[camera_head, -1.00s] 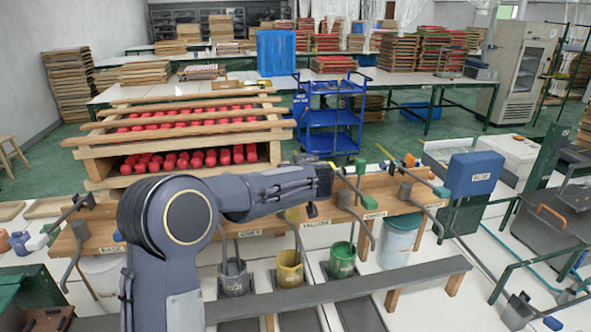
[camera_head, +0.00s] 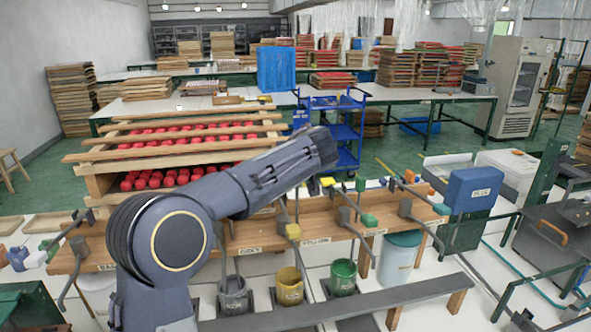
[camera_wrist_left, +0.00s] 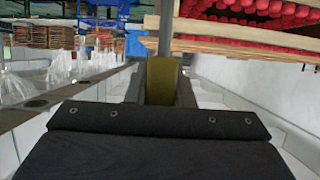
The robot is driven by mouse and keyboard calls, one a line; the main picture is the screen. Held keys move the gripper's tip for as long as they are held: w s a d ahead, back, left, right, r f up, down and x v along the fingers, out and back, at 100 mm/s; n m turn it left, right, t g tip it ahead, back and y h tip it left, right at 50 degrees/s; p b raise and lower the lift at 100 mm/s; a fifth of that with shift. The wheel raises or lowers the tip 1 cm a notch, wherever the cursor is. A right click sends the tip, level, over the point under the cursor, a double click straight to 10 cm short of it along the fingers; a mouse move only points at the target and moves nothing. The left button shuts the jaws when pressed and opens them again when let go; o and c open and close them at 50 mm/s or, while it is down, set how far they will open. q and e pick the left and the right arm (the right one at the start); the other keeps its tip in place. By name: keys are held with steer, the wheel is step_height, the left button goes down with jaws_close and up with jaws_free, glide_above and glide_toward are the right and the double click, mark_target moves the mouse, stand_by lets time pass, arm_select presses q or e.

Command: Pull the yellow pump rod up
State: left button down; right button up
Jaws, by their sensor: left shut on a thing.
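In the left wrist view, my left gripper (camera_wrist_left: 162,98) is shut on a yellow handle (camera_wrist_left: 163,76), the yellow pump rod's grip. A thin grey rod (camera_wrist_left: 166,28) runs from the handle to the picture's top edge. In the head view, my left forearm reaches up over the wooden pump bench (camera_head: 250,236), and the gripper and held handle are hidden behind the wrist. A yellow block (camera_head: 293,231) shows low on the bench front above the yellow bucket (camera_head: 289,287). My right gripper is not in view.
A grey bucket (camera_head: 233,294) and a green bucket (camera_head: 343,277) flank the yellow one. A grey rail (camera_head: 400,295) crosses in front. A wooden rack (camera_head: 95,187) of red pieces stands behind.

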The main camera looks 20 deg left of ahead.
arm_select(q)
steer(key=shift+r, duration=0.45)
steer(key=c, duration=1.3)
jaws_free()
steer(key=shift+c, duration=0.2)
steer(key=shift+o, duration=0.5)
steer(key=shift+s+d, duration=0.25)
steer(key=b+v, duration=0.3)
steer(key=v, duration=0.4)
steer(key=shift+r, duration=0.15)
